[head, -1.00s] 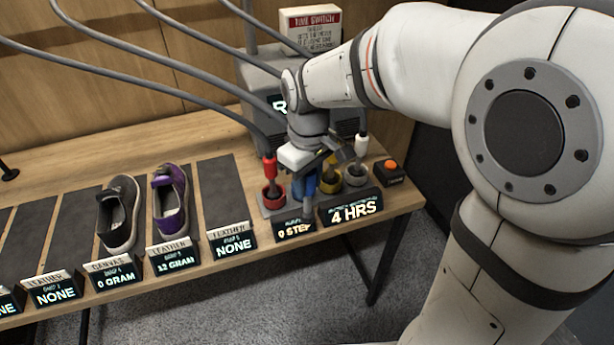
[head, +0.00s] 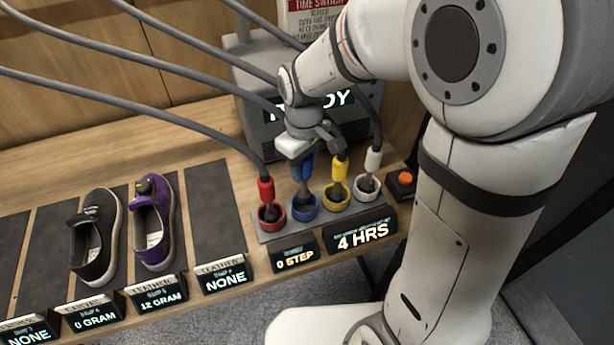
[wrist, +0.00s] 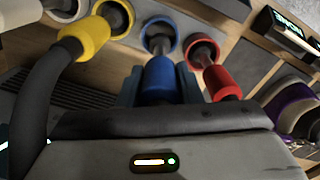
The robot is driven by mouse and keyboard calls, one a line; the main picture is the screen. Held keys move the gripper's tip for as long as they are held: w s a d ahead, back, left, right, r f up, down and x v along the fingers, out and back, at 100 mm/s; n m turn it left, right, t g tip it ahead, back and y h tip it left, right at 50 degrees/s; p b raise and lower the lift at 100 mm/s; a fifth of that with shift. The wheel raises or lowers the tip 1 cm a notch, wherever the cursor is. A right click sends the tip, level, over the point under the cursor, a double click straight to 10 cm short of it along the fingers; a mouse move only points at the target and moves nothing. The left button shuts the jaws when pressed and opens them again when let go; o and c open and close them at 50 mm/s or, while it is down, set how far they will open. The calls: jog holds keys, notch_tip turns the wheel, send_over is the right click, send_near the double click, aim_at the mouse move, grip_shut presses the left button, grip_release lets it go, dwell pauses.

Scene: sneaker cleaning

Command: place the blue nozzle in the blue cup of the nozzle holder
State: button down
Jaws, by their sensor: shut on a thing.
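My gripper (head: 306,160) is shut on the blue nozzle (wrist: 159,78), with a finger on either side of it in the wrist view. The nozzle points down, roughly upright, and its grey tip is at the mouth of the blue cup (head: 303,215). The blue cup also shows in the wrist view (wrist: 147,25), with the tip over or inside its opening; how deep it sits I cannot tell. The nozzle holder (head: 283,234) is a grey strip at the table's right end. The gripper body partly hides the nozzle's top in the head view.
The red nozzle (head: 266,190) stands in its cup just left, and the yellow (head: 340,168) and white (head: 373,160) nozzles stand in cups to the right. Hoses rise behind. A button box (head: 402,186) is at far right. Two shoes (head: 153,225) lie on mats at left.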

aim_at(304, 178)
jog(key=shift+s+f, duration=0.1)
jog(key=shift+f, duration=1.9)
jog(key=shift+f, duration=0.15)
jog(key=c, duration=1)
grip_release()
notch_tip(304, 178, up, 12)
jog(key=shift+d+r, duration=0.1)
jog(key=shift+r, duration=0.1)
jog(key=s+d+m+t, duration=0.1)
jog(key=s+d+m, duration=0.2)
jog(key=s+d, duration=0.1)
jog(key=s+d+m+t, duration=0.1)
jog(key=s+d+m, duration=0.2)
jog(key=s+d, duration=0.1)
jog(key=s+d+m+t, duration=0.1)
jog(key=s+d+m, duration=0.1)
jog(key=s+d, duration=0.2)
jog(key=shift+s+d+r+m, duration=0.15)
jog(key=shift+d+r+m, duration=0.2)
jog(key=shift+m, duration=0.05)
